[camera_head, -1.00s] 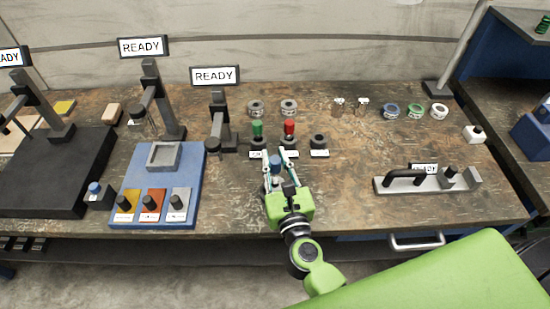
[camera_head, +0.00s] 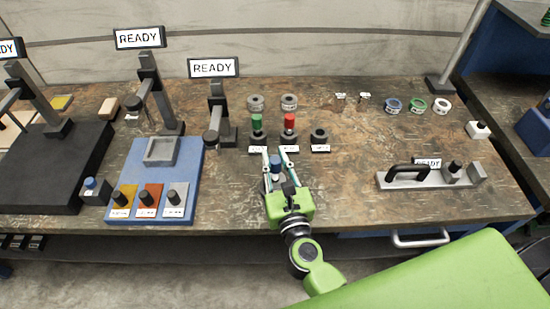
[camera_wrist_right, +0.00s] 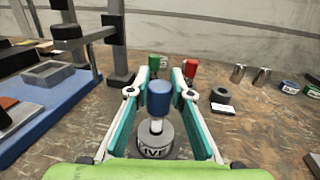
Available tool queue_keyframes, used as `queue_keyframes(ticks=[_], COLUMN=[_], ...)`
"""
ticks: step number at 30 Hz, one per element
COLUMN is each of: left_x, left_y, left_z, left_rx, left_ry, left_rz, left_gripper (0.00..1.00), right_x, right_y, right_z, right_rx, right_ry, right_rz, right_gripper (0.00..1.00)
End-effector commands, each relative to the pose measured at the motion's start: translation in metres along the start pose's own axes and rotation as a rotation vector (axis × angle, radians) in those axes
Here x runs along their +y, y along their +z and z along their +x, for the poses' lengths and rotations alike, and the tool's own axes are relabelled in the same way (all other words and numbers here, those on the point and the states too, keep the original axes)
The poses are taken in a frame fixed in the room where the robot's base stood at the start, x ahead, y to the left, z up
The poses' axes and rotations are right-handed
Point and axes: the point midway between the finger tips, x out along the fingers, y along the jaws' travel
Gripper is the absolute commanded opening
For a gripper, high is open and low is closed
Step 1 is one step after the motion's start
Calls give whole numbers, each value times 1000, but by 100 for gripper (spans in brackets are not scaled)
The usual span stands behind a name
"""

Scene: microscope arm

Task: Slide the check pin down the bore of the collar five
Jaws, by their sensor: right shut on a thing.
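The check pin, with a blue knob and a thin silver shank, stands upright between my right gripper's fingers (camera_head: 277,156). Its blue knob (camera_wrist_right: 159,97) shows in the right wrist view, where the gripper (camera_wrist_right: 158,80) is shut on it. A grey collar (camera_wrist_right: 153,141), whose front lettering reads partly as "IVE", sits directly under the pin. The shank runs down to the middle of the collar's top; how deep it goes into the bore I cannot tell. In the head view the gripper mostly hides this collar. My left gripper is not in view.
Behind stand a green-topped pin (camera_head: 257,121), a red-topped pin (camera_head: 289,121) and a dark collar (camera_head: 320,134). A blue tray (camera_head: 190,160) and microscope arms are to the left. A grey handled fixture (camera_head: 390,182) is to the right. Bare bench lies between.

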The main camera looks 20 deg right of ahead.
Motion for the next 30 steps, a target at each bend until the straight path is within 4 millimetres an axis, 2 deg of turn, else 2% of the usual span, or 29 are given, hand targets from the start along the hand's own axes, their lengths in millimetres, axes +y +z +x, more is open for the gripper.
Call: queue_keyframes(ticks=[30], left_x=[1], left_y=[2], left_z=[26], left_rx=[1], left_ry=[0], left_rz=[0], left_gripper=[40], right_x=[0], right_y=[-26], right_z=[0], right_rx=[-1], right_ry=[0], right_rz=[0], right_gripper=[0])
